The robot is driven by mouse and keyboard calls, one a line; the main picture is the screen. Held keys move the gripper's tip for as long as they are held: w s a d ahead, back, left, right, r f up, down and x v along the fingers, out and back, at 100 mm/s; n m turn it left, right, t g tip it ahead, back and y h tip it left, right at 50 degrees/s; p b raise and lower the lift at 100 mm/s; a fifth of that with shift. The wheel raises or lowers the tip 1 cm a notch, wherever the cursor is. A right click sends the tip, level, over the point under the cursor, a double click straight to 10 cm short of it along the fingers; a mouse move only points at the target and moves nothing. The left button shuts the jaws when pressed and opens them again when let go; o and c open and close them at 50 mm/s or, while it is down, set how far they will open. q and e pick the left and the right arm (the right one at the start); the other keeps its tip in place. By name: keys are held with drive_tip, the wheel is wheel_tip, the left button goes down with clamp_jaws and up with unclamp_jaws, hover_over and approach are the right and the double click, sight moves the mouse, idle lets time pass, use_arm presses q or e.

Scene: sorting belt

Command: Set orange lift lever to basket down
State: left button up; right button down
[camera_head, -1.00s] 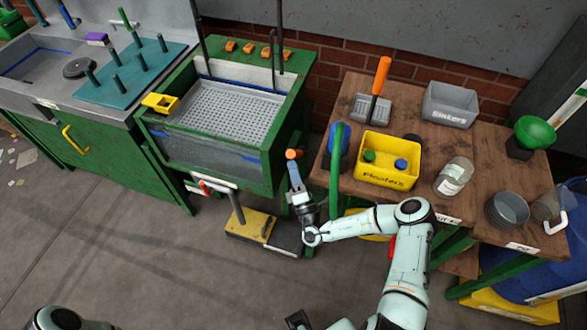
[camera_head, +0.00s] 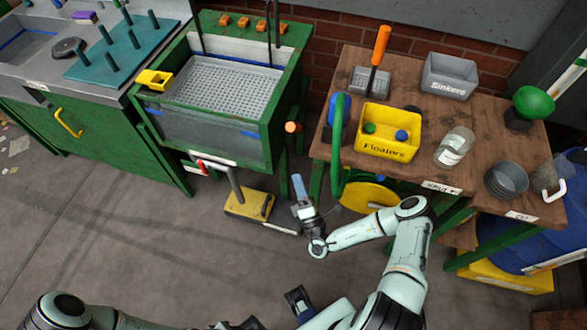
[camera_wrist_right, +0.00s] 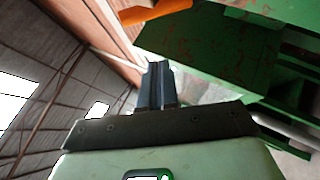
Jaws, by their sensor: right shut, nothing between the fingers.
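The orange-tipped lever (camera_head: 292,127) sticks out at the right side of the green tank (camera_head: 268,150). In the right wrist view, an orange part (camera_wrist_right: 155,13) shows beside green metal at the top. The grey perforated basket (camera_head: 222,86) lies inside the tank, below its rim. My right gripper (camera_head: 297,184) is below the lever tip and apart from it, shut and empty. Its closed fingers show in the right wrist view (camera_wrist_right: 157,84). My left arm shows at the bottom left; the state of its gripper cannot be made out.
The wooden table (camera_head: 470,120) at right holds a yellow bin (camera_head: 388,150), a grey bin (camera_head: 449,88), a jar (camera_head: 454,146) and an orange-handled tool (camera_head: 381,45). A green curved bar (camera_head: 336,160) stands at its left edge. A yellow pedal platform (camera_head: 249,206) is on the floor.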

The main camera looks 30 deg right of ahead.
sight(296, 127)
drive_tip(key=shift+s+f, duration=0.25)
drive_tip(key=shift+s, duration=0.15)
drive_tip(key=shift+a, duration=0.1)
drive_tip(key=m+h, duration=0.2)
drive_tip(key=h, duration=0.1)
drive_tip(key=w+a+f+m+g+h+b, duration=0.1)
drive_tip(key=m+h, duration=0.1)
drive_tip(key=h, duration=0.2)
drive_tip(key=m+h+b, duration=0.1)
drive_tip(key=m+h, duration=0.1)
drive_tip(key=h, duration=0.1)
drive_tip(key=shift+w+a+f+m+g+h, duration=0.2)
drive_tip(key=shift+a+m+g+h, duration=0.15)
drive_tip(key=shift+m+g+h, duration=0.05)
drive_tip(key=p+x, duration=0.2)
drive_tip(key=x, duration=1.2)
